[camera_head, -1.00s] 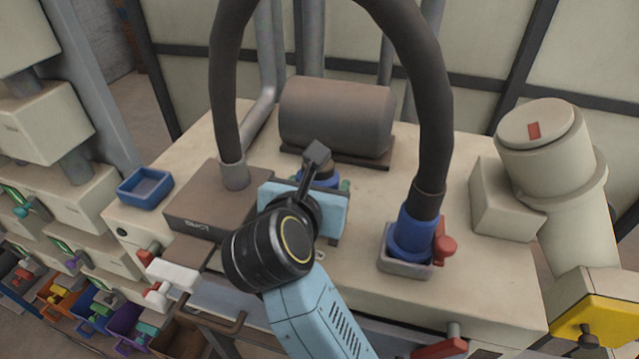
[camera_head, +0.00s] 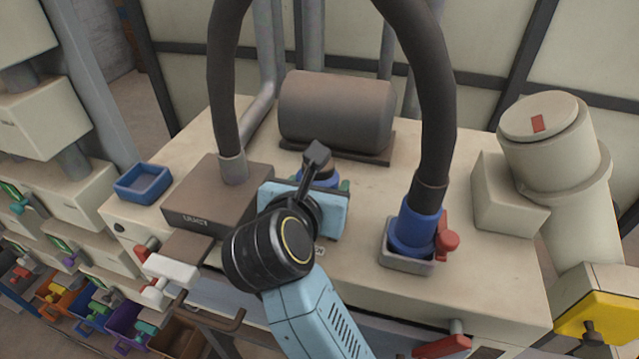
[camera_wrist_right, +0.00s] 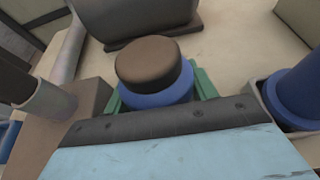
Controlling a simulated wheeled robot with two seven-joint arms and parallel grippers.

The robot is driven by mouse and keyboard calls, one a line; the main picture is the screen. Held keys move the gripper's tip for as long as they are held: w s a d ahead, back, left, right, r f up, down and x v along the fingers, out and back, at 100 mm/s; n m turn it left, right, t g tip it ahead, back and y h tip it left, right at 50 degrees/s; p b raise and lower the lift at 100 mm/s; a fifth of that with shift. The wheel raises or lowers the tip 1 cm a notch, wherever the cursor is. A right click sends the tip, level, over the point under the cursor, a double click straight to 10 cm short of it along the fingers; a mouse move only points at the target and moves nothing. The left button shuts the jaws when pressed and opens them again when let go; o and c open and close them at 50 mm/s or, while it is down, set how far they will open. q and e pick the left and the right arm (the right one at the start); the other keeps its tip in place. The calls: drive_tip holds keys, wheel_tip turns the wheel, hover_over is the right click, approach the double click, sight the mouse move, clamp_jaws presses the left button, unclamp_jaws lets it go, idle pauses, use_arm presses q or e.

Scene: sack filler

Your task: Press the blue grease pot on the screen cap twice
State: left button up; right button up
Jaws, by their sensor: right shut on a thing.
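The blue grease pot (camera_wrist_right: 160,98), a short blue cylinder with a dark brown round top, stands between the green fingertips of my right gripper (camera_wrist_right: 160,90) in the right wrist view. My right gripper is shut on it. In the head view the pot (camera_head: 318,177) shows only in part behind my light blue gripper body and black wrist, over the middle of the beige machine top. I cannot make out the screen cap or whether the pot touches anything beneath it. My left gripper is not in view.
A brown motor-like cylinder (camera_head: 337,110) lies just behind the pot. A dark hose arches overhead from the brown box (camera_head: 205,198) to a blue coupling (camera_head: 414,228) in a grey socket. A blue tray (camera_head: 143,184) sits at left. A beige capped column (camera_head: 548,145) stands at right.

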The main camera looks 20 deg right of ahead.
drive_tip(key=shift+r+p, duration=0.55)
drive_tip(key=shift+r, duration=0.25)
drive_tip(key=shift+f+b, duration=0.85)
drive_tip(key=shift+f, duration=0.05)
idle(0.6)
drive_tip(key=shift+r, duration=0.2)
drive_tip(key=shift+r+p, duration=0.6)
drive_tip(key=shift+r, duration=0.1)
drive_tip(key=shift+r, duration=0.1)
